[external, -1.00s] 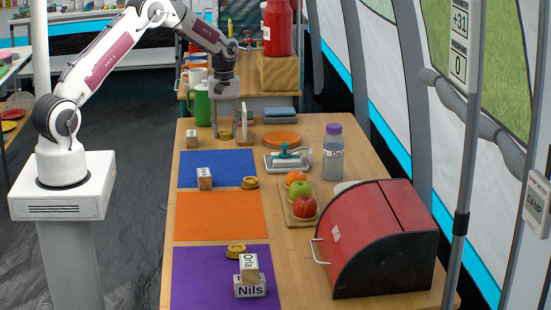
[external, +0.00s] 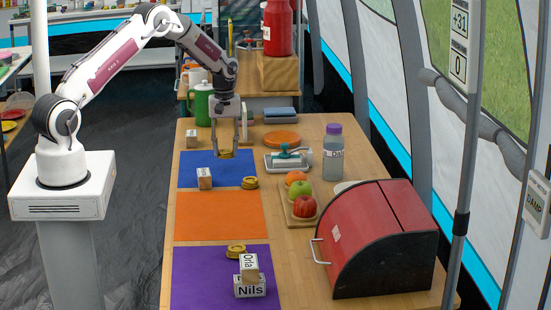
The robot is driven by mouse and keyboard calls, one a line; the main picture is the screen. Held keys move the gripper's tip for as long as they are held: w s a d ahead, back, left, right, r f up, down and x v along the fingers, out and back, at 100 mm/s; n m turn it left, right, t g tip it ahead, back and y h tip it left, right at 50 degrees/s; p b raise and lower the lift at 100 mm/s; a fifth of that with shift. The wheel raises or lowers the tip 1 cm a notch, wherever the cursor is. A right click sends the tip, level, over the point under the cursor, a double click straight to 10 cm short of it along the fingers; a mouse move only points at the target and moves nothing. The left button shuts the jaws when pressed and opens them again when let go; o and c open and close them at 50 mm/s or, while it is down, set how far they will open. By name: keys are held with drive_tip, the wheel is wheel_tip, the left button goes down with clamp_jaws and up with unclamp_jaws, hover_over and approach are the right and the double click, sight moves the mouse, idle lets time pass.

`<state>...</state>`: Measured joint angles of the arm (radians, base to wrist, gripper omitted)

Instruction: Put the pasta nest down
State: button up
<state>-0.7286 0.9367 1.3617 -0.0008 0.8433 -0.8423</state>
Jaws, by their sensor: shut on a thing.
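My gripper (external: 226,152) is shut on a small yellow-brown pasta nest (external: 226,156), with its fingers pointing down. The held nest appears over the far part of the blue mat (external: 188,173); its height above the mat is hard to tell. A second nest (external: 250,183) lies at the right edge of the blue mat. A third nest (external: 236,249) lies on the purple mat (external: 200,285). The orange mat (external: 215,217) is bare.
A name block (external: 204,178) stands on the blue mat, and stacked blocks (external: 250,285) stand on the purple one. A red bread bin (external: 370,235), fruit board (external: 303,218), bottle (external: 333,155) and teal-handled tool on a tray (external: 288,158) fill the right side.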

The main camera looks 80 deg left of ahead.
sight(225, 150)
drive_tip(key=shift+f, duration=1.85)
drive_tip(key=shift+f, duration=0.15)
drive_tip(key=o, duration=1)
drive_tip(key=shift+r, duration=3.95)
